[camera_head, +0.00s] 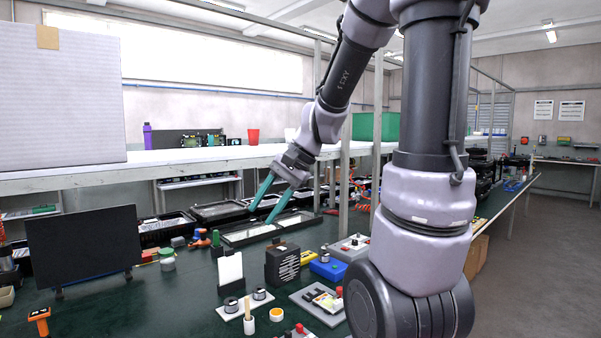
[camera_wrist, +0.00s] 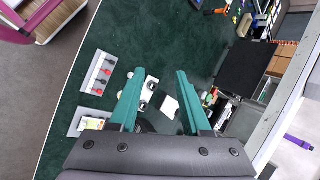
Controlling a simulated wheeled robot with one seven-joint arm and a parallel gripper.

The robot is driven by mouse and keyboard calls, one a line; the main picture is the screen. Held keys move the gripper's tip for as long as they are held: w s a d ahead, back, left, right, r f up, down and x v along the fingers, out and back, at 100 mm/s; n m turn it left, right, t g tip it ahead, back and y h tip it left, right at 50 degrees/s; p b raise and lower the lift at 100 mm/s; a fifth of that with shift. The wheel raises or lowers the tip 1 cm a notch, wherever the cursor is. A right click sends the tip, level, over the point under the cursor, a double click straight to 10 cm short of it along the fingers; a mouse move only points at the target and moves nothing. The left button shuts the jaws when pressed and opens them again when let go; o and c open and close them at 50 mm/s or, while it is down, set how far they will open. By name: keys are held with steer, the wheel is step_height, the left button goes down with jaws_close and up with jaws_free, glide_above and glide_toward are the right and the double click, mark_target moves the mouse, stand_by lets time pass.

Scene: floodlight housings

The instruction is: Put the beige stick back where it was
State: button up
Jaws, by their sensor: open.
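The beige stick (camera_head: 248,317) stands upright near the front edge of the green bench, in front of a small grey plate (camera_head: 229,314) bearing two round metal pieces. My gripper (camera_head: 261,215) has two long teal fingers, spread apart with nothing between them. It is above the back part of the bench, well behind the stick and apart from it. In the wrist view the open fingers (camera_wrist: 159,73) point over the green bench top. I cannot clearly pick out the stick in that view.
A white card (camera_head: 230,270) on a stand and a black slotted block (camera_head: 282,265) stand behind the stick. A black panel (camera_head: 83,245) stands at left. An orange-topped roll (camera_head: 276,315) is to the stick's right. A white shelf (camera_head: 180,157) overhangs the back.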

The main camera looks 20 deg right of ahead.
steer(key=s+d+r+n+t+h, duration=0.4)
steer(key=s+r, duration=0.5)
steer(key=s, duration=0.1)
steer(key=shift+d+r, duration=0.15)
steer(key=shift+n, duration=0.3)
